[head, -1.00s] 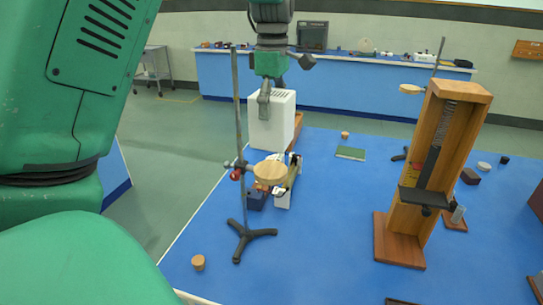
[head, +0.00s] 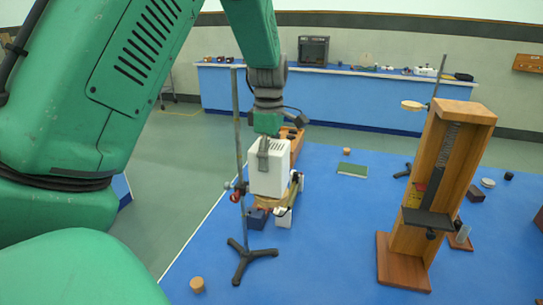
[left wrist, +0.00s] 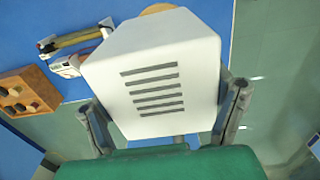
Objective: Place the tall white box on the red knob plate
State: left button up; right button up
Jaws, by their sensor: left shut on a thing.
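The tall white box (head: 270,172) is upright in my left gripper (head: 264,150), whose fingers are shut on its sides. In the left wrist view the white box (left wrist: 155,75) shows its slotted top between the fingers. The red knob plate (head: 264,203) is a round wooden disc on a dark tripod stand with a red knob (head: 236,197). The box is over the plate in the head view and hides most of it; I cannot tell whether they touch. A tan edge of the plate (left wrist: 157,8) shows past the box in the wrist view. My right gripper is not in view.
The stand's tall rod (head: 239,130) rises just left of the box. A wooden case (head: 291,140) is behind it, and a white and dark device (head: 284,214) is beside the plate. A tall wooden spring frame (head: 440,190) stands right.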

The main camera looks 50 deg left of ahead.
pick_arm(q)
jog(key=shift+s+a+f, duration=0.1)
jog(key=shift+a, duration=0.05)
jog(key=o, duration=1.5)
jog(key=shift+s, duration=0.1)
jog(key=shift+o, duration=1)
jog(key=shift+w+d+r, duration=0.15)
jog(key=shift+d, duration=0.3)
jog(key=shift+w+d+r, duration=0.1)
jog(key=shift+d+r, duration=0.05)
jog(key=shift+d, duration=0.25)
jog(key=shift+r, duration=0.4)
jog(key=r, duration=0.3)
jog(key=r+b, duration=0.1)
jog(key=r, duration=0.6)
jog(key=shift+s+a+r, duration=0.1)
jog(key=shift+a+r, duration=0.2)
jog(key=shift+a, duration=0.1)
jog(key=shift+d+r, duration=0.25)
jog(key=shift+d, duration=0.1)
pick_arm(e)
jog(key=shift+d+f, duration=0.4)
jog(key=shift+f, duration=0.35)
pick_arm(q)
jog(key=shift+a, duration=0.1)
